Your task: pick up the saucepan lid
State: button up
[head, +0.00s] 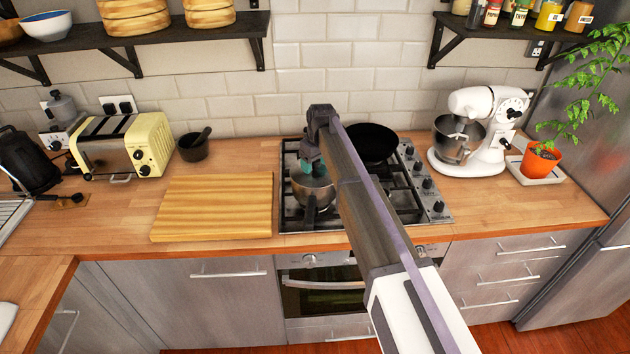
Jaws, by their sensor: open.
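A steel saucepan (313,203) stands on the front left of the gas hob, partly hidden by my arm. Its shiny lid (313,185) appears to sit on top of it. My gripper (307,168) points down right over the lid, at the end of my arm, which reaches in from the lower right. The jaws are open. The fingertips are small and dark here, and I cannot tell whether they touch the lid. The lid's knob is not clearly visible.
A black frying pan (371,143) sits at the back of the hob (428,207). A wooden board (215,207) lies to the left, with a dark mortar (194,146) and yellow toaster (122,145) behind. A white mixer (474,130) stands right. Shelves hang above.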

jog(key=shift+r, duration=0.15)
jog(key=shift+c, duration=0.2)
jog(key=c, duration=1)
notch_tip(320, 180, up, 10)
jog(key=p, duration=1)
jog(key=shift+r+p, duration=0.2)
jog(key=shift+p, duration=0.15)
jog(key=shift+c, duration=0.2)
jog(key=shift+f, duration=0.1)
